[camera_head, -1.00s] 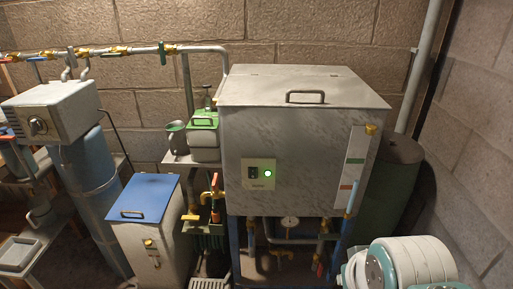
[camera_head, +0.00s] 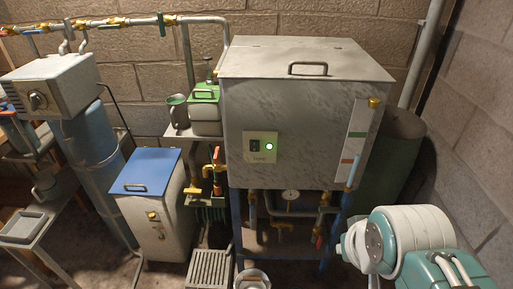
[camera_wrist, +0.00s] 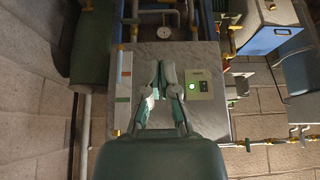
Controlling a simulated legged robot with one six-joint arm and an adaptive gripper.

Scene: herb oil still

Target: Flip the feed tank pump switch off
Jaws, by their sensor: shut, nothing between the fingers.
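The feed tank (camera_head: 300,115) is a grey box with a hinged lid. Its pale switch panel (camera_head: 260,156) is on the front face and holds a dark switch (camera_head: 255,146) and a lit green lamp (camera_head: 269,147). In the wrist view, which is upside down, the panel (camera_wrist: 197,96), switch (camera_wrist: 203,86) and green lamp (camera_wrist: 193,87) show right of my gripper (camera_wrist: 162,68). My gripper is shut and empty, in front of the tank face. The distance to the panel is unclear. The switch is too small to tell which way it is tipped.
A level gauge strip (camera_head: 355,140) with a brass fitting is on the tank's right. Pipes and a round dial (camera_head: 290,196) are below. A blue-lidded box (camera_head: 146,172) stands left, a green canister (camera_head: 204,115) on a shelf. A block wall is at right.

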